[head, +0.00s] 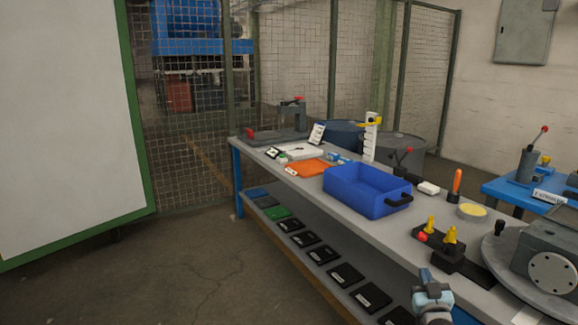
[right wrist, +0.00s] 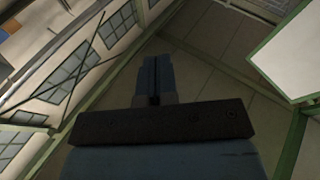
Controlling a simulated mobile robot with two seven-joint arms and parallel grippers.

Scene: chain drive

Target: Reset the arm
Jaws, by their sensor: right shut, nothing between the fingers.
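My right gripper (head: 427,276) shows at the bottom of the head view, in front of the workbench's near edge, with its fingers upward. In the right wrist view my right gripper (right wrist: 154,62) has its two fingers together with nothing between them. Behind the fingers that view shows the ceiling and high windows, so the gripper is turned away from the bench. My left gripper is in neither view.
The grey workbench (head: 400,229) runs diagonally and carries a blue bin (head: 362,193), an orange tray (head: 305,167), a black fixture with yellow knobs (head: 452,252) and a round turntable (head: 493,253). A lower shelf holds several black trays (head: 346,274). The floor (head: 170,255) at left is clear.

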